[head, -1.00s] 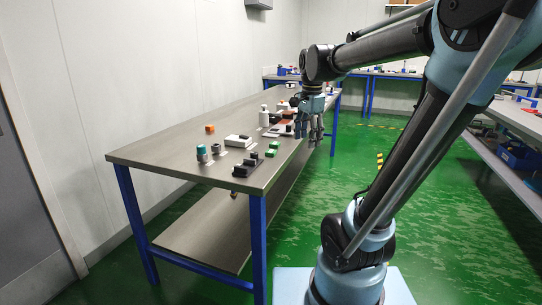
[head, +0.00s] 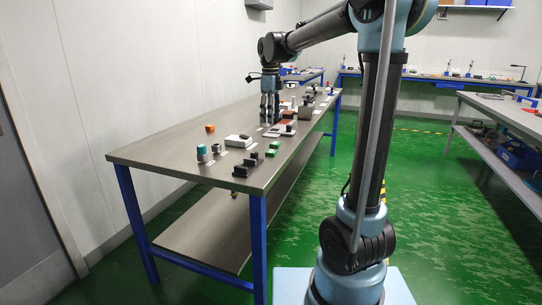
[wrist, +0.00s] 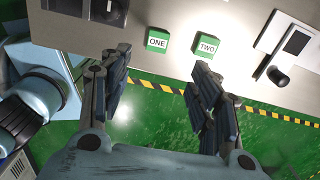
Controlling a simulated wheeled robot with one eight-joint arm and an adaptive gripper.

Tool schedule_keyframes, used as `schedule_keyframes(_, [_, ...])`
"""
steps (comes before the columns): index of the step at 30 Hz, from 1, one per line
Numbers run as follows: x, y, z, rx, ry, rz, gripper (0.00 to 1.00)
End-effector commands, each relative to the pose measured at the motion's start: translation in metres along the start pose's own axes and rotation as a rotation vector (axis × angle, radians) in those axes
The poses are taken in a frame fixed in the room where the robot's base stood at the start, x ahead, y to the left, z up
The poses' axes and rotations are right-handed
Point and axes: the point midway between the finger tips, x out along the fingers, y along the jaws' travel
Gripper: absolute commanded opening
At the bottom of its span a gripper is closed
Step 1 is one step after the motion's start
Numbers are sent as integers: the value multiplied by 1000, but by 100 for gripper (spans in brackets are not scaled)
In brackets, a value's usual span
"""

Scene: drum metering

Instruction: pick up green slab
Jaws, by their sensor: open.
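Two green slabs lie near the table edge in the wrist view, one labelled ONE (wrist: 158,41) and one labelled TWO (wrist: 206,46). They appear small in the head view (head: 272,149), where their labels are unreadable. My gripper (wrist: 161,62) is open and empty, pointing down. In the wrist view the slabs lie just beyond the fingertips, ONE between the fingers and TWO by the right finger. In the head view my gripper (head: 270,122) is over the table, farther along it than the slabs.
The metal table (head: 165,150) holds an orange block (head: 210,128), a white device (head: 238,141), teal-topped and grey cylinders, and a dark block (head: 246,168) near the slabs. A dark tray-like thing (wrist: 70,22) and a white panel (wrist: 297,42) flank the slabs in the wrist view.

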Motion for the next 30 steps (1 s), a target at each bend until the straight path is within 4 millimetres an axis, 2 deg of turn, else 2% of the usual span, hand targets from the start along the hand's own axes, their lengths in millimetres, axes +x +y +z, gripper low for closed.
schedule_keyframes(3, [22,0,0,0,0,0,57])
schedule_keyframes(12, [71,0,0,-1,0,0,57])
schedule_keyframes(23, [97,1,0,-1,0,0,57])
schedule_keyframes(30, [128,2,2,-1,0,0,57])
